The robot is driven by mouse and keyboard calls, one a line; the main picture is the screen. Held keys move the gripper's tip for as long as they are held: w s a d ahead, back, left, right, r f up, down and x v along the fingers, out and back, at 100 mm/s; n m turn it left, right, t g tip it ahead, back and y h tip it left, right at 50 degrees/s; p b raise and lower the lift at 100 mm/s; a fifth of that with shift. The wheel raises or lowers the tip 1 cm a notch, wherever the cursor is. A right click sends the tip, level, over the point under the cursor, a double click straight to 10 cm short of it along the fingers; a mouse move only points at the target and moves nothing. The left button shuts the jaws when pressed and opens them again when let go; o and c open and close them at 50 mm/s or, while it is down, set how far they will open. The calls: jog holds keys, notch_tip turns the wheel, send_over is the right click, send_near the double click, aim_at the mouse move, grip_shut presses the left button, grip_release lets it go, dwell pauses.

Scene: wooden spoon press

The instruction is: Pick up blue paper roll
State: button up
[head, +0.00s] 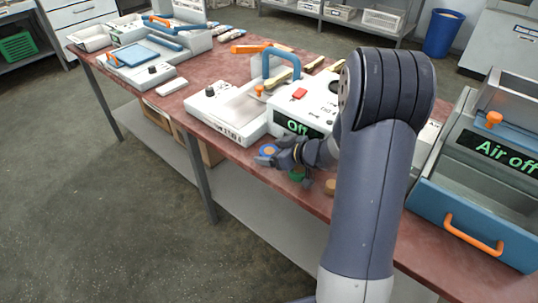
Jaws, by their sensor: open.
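The blue paper roll (267,149) is small and blue with an orange middle. It sits near the front edge of the red-brown table (242,155), in front of the white machine with the green display. My gripper (282,168) is open, with its dark fingers low over the table, close beside the blue roll on its right. I cannot tell whether a finger touches it. A green roll (297,175) lies below my gripper, partly hidden by it.
A tan round piece (330,187) is right of the green roll. The white machine (298,112) stands behind my gripper, with a lower white unit (226,112) to its left. A blue-fronted "Air off" box (475,185) stands at right. The table front left is mostly clear.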

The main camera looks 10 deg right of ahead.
jog(key=shift+c, duration=0.3)
jog(key=c, duration=1)
